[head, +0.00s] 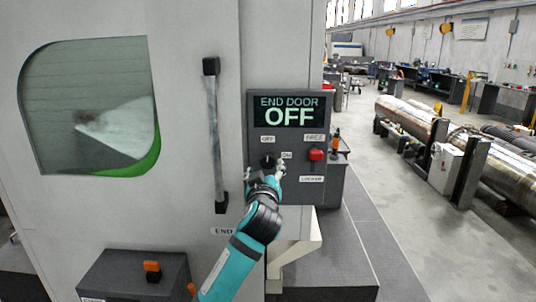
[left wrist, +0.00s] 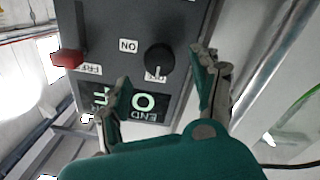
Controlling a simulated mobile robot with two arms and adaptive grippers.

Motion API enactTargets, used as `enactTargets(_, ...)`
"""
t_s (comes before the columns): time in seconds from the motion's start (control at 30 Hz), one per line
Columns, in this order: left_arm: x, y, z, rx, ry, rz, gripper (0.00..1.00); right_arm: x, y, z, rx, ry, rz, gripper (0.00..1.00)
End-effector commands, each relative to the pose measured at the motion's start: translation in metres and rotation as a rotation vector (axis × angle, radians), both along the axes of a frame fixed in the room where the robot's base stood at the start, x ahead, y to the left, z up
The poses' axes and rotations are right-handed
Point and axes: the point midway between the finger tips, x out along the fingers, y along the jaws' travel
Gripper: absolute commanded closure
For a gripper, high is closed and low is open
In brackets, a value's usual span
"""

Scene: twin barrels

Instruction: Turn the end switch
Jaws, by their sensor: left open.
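The end switch is a round black knob (head: 267,162) on a dark control panel (head: 320,190), between the OFF and ON labels. The panel's display (head: 290,111) reads "END DOOR OFF". In the left wrist view the knob (left wrist: 160,59) shows upside down, with a light mark toward the OFF label. My left gripper (head: 266,172) is open in front of the panel at the knob. In the left wrist view its fingers (left wrist: 163,70) lie on either side of the knob, apart from it. My right gripper is in neither view.
A red lever (head: 316,154) sits right of the knob, between the FREE and LOCKED labels. A long vertical handle (head: 215,135) stands on the grey machine door left of the panel. Open floor (head: 400,230) lies to the right, with large metal cylinders (head: 490,165) beyond.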

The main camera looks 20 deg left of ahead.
Motion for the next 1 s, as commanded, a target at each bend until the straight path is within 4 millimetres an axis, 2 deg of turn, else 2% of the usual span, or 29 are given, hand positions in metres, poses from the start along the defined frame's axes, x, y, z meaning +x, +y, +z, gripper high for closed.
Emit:
enactTargets(0.1,0.026,0.008,0.004,0.002,0.003,0.002,0.35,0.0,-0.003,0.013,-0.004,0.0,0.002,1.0)
enactTargets(0.33,0.061,0.016,0.002,0.002,0.001,0.002,0.35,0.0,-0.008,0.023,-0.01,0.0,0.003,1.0)
enactTargets(0.5,0.072,0.019,0.0,0.001,0.001,0.001,0.35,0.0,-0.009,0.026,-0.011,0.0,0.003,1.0)
enactTargets(0.8,0.075,0.019,0.0,-0.001,-0.001,-0.001,0.35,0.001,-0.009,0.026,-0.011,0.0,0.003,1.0)
enactTargets(0.87,0.074,0.019,0.0,-0.001,0.0,0.0,0.4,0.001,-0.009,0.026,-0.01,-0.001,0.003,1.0)
enactTargets(1.0,0.074,0.019,0.0,0.0,0.0,0.0,0.59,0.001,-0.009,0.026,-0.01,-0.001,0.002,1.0)
